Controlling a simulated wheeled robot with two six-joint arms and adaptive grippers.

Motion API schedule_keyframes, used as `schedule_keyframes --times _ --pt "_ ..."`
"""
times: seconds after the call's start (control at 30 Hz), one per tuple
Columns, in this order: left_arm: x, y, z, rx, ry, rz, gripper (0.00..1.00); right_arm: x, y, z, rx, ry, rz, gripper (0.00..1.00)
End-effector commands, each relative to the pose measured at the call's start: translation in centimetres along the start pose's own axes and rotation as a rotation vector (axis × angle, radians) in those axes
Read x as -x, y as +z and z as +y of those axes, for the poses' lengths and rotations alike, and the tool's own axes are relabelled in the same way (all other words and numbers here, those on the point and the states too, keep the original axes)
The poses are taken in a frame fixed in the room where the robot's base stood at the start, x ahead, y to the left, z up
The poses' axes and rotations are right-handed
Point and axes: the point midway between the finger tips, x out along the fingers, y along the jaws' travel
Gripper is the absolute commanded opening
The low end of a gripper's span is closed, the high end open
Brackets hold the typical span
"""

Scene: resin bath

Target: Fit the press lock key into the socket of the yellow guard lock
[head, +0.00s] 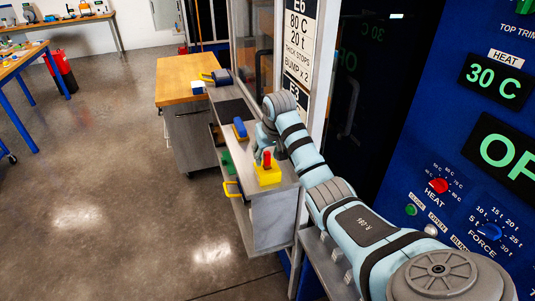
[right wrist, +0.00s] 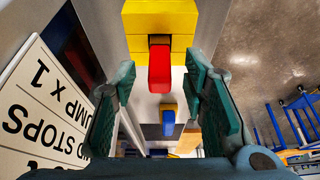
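The yellow guard lock (head: 267,177) is a block standing on the near end of the grey bench; it also shows at the top of the right wrist view (right wrist: 160,18). The red press lock key (head: 267,158) stands upright at the top of the lock, and in the right wrist view the red key (right wrist: 160,66) sticks out from the yellow block. How deep it sits in the socket I cannot tell. My right gripper (right wrist: 161,82) is open, with one finger on each side of the key and a visible gap to both. My left gripper is out of view.
A blue and yellow object (head: 240,128) lies farther along the grey bench top (head: 226,109). A yellow handle (head: 232,190) juts from the bench's left side. The press panel (head: 480,150) stands close on the right.

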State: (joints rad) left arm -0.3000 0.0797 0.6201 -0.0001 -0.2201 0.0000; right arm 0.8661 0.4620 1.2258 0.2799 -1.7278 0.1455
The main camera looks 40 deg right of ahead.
Motion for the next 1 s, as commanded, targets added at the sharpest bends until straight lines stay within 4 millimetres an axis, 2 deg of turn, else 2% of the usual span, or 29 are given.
schedule_keyframes --times 0.17,0.27,0.4,0.53,1.0 --pt "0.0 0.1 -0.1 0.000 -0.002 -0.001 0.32 0.4 0.0 0.0 0.000 0.000 0.001 0.40" --pt "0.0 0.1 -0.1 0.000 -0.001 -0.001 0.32 1.9 -0.1 0.0 0.000 0.000 0.005 0.40" --pt "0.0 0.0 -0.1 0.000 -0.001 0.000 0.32 5.1 -0.1 0.0 0.001 0.000 0.005 0.40" --pt "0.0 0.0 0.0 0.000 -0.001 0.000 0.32 7.1 -0.1 0.0 0.000 0.000 0.003 0.40" --pt "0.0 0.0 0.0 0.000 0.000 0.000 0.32 7.5 0.0 0.0 0.000 0.000 0.000 0.40"
